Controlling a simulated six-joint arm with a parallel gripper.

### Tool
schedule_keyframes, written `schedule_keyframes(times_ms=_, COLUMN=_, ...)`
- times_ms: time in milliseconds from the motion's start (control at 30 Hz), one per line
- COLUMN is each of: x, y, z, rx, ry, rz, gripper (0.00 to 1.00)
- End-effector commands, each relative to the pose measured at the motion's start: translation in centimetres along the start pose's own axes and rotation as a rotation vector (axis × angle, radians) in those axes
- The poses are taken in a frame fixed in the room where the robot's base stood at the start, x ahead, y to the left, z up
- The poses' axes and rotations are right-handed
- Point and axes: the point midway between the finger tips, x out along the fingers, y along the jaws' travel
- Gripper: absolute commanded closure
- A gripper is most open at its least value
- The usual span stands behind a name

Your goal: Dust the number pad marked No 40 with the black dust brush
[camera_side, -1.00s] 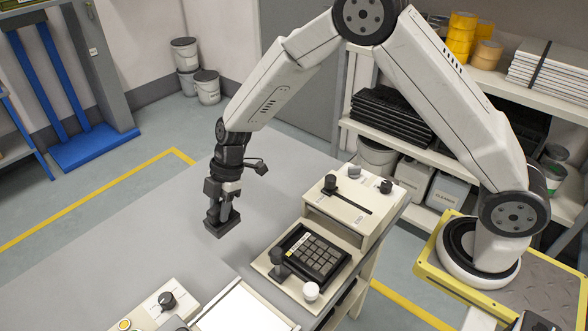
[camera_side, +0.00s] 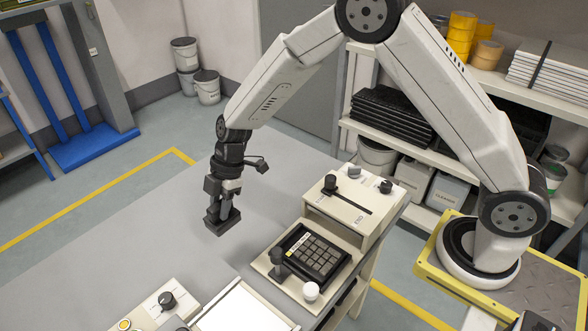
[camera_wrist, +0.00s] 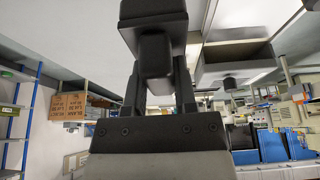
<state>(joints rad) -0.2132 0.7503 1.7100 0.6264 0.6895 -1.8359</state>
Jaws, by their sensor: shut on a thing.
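My gripper (camera_side: 223,198) is shut on the black dust brush (camera_side: 222,224), whose dark block hangs below the jaws over the grey table. I cannot tell whether the brush touches the table. In the wrist view, my gripper (camera_wrist: 158,88) holds the brush handle (camera_wrist: 153,55) between its fingers, with the wide block beyond. The number pad (camera_side: 318,255) has dark keys in a black frame and lies on a cream panel to the right of the brush, apart from it.
A black knob (camera_side: 279,260) and a white knob (camera_side: 311,292) stand beside the pad. A raised cream slider box (camera_side: 350,210) rises behind it. A white-topped panel (camera_side: 243,308) and another knob panel (camera_side: 160,305) lie in front. The grey tabletop (camera_side: 130,250) on the left is clear.

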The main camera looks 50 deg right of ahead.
Motion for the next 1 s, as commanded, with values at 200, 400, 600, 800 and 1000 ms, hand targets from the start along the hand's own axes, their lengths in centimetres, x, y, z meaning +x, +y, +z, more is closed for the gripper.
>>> schedule_keyframes(times_ms=200, x=-2.3, y=0.5, z=0.7, rx=0.093, ry=0.001, rz=0.043, gripper=1.00)
schedule_keyframes(times_ms=400, x=-6.2, y=1.0, z=2.0, rx=0.273, ry=0.002, rz=0.120, gripper=1.00)
schedule_keyframes(times_ms=600, x=-10.5, y=1.1, z=3.6, rx=0.484, ry=0.002, rz=0.206, gripper=1.00)
schedule_keyframes(times_ms=800, x=-14.3, y=0.9, z=5.0, rx=0.673, ry=0.002, rz=0.285, gripper=1.00)
schedule_keyframes(times_ms=1000, x=-17.6, y=0.5, z=6.4, rx=0.847, ry=0.001, rz=0.357, gripper=1.00)
